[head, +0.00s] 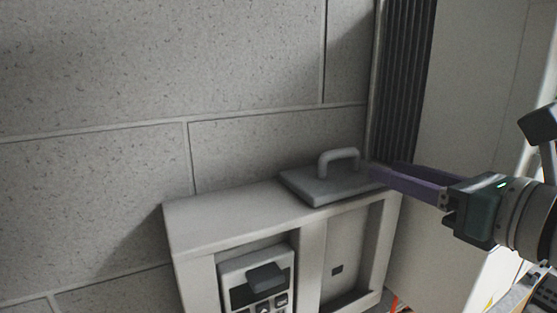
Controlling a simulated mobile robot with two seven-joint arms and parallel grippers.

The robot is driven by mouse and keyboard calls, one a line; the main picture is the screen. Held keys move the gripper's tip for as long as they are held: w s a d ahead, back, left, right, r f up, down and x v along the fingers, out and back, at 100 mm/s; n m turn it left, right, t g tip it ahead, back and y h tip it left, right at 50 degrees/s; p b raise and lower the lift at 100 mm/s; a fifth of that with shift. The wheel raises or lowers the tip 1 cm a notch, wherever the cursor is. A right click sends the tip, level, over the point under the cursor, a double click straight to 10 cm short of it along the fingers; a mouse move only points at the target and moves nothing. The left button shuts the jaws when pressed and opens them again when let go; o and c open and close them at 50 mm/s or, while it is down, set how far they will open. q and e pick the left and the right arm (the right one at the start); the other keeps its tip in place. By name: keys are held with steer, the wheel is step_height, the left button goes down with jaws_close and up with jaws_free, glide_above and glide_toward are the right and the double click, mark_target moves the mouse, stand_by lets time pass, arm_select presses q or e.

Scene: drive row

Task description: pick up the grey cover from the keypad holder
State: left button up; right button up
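The grey cover (308,188) is a flat plate with an arched handle (338,155). It lies on top of the pale keypad holder (225,217), near its right end. My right gripper (383,170) comes in from the right with purple fingers. The fingers look parted, with nothing seen between them. Their tips are just right of the handle, overlapping the cover's right edge in the picture; whether they touch it I cannot tell. The handle appears free of the fingers. My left gripper is out of view.
A keypad unit (232,267) with a dark block on its front sits in the holder's left bay. The right bay (345,250) looks empty. A speckled panel wall (90,120) stands close behind. A dark ribbed strip (404,75) and pale cabinet side (465,90) stand at the right.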

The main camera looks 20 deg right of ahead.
mark_target(359, 155)
steer(key=shift+w+a+b, duration=0.15)
steer(key=shift+w+b, duration=0.25)
steer(key=shift+w, duration=1.2)
steer(key=shift+w+a+b, duration=0.15)
steer(key=shift+w+b, duration=0.25)
steer(key=shift+w, duration=1.15)
jaws_close()
steer(key=shift+r, duration=0.1)
